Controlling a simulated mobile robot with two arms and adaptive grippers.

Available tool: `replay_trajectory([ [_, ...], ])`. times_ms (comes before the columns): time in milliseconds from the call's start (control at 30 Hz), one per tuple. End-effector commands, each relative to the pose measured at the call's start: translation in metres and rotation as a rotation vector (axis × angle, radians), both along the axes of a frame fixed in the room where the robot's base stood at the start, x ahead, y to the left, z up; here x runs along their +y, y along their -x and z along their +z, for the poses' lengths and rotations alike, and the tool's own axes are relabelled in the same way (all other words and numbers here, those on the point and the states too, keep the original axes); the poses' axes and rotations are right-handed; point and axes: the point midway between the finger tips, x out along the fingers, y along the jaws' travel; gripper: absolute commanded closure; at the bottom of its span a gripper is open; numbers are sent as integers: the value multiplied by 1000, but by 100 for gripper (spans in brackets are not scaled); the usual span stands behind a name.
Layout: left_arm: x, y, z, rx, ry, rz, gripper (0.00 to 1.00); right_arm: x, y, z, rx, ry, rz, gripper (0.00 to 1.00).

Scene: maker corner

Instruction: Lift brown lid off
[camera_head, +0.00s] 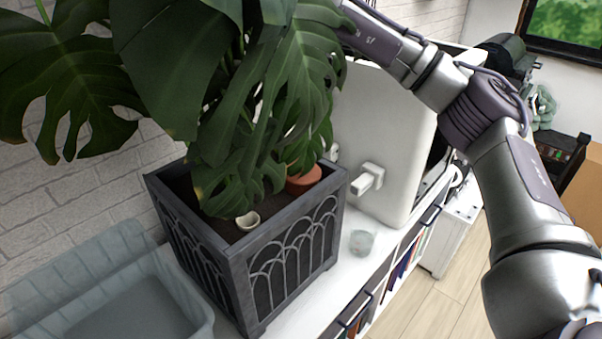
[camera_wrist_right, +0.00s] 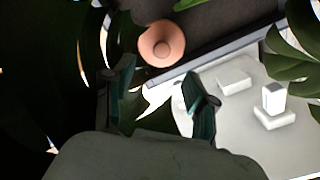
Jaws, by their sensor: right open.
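The brown lid (camera_head: 303,180) is a round terracotta piece in the dark planter (camera_head: 262,275), near its back right corner and partly covered by leaves. In the right wrist view the lid (camera_wrist_right: 162,44) appears from above as a disc with a round knob, beyond the fingertips. My right gripper (camera_wrist_right: 160,92) is open, its two dark fingers apart with nothing clearly held between them. A leaf shows around and between the fingers. In the head view my right arm comes in from the right and its gripper is hidden behind the leaves. My left gripper is out of view.
A large-leaved plant (camera_head: 165,65) fills the planter and crowds the space around the lid. A small cream cup (camera_head: 248,221) sits in the soil. A white panel with a handle (camera_head: 368,178) stands right of the planter, near a clear glass (camera_head: 362,242). A translucent bin (camera_head: 185,283) stands left.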

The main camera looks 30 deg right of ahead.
Motion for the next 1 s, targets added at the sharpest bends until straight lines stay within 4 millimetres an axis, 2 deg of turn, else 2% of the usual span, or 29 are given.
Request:
replay_trajectory([
  [33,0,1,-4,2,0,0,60,0,1,-14,3,-1,1,43],
  [100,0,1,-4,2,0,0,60,1,0,-24,2,-2,1,43],
  [367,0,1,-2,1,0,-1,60,1,0,-40,-1,-2,-1,43],
  [633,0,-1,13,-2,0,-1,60,2,-2,-79,0,-1,0,43],
  [767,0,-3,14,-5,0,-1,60,2,-2,-87,-2,-2,0,43],
  [967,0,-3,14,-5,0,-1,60,2,-2,-88,-2,-2,0,43],
  [1000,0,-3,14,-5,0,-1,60,2,-2,-88,-2,-2,0,50],
])
